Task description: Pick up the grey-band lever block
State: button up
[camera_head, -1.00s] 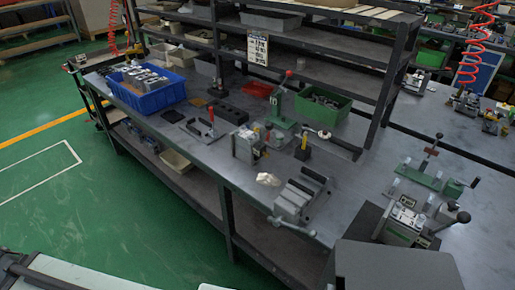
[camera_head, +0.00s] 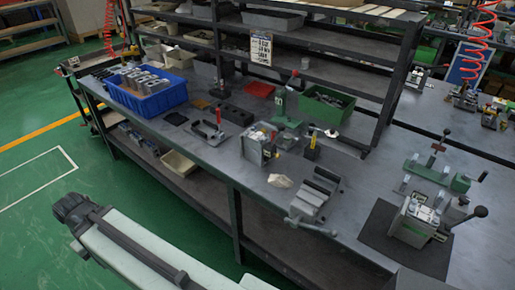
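Several blocks with levers stand on the long grey workbench (camera_head: 215,155), too small for me to tell which has a grey band. A grey lever block (camera_head: 415,222) with a black-knobbed lever sits on a dark mat at the right. A greenish lever block (camera_head: 432,175) stands behind it. A grey block (camera_head: 255,148) with red and yellow parts stands near the middle, beside a small upright yellow-and-black lever piece (camera_head: 312,147). My pale arm shows at the lower left, away from all of these. I see no gripper fingers.
A grey vise (camera_head: 316,196) and a crumpled pale cloth (camera_head: 280,181) lie near the front edge. A blue crate (camera_head: 150,97) is at the left, a green bin (camera_head: 328,104) at the back. Shelving rises behind. Green floor in front is clear.

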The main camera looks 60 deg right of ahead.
aim_at(259, 153)
jog(key=z, duration=0.05)
jog(key=i, duration=0.95)
jog(key=u, duration=0.05)
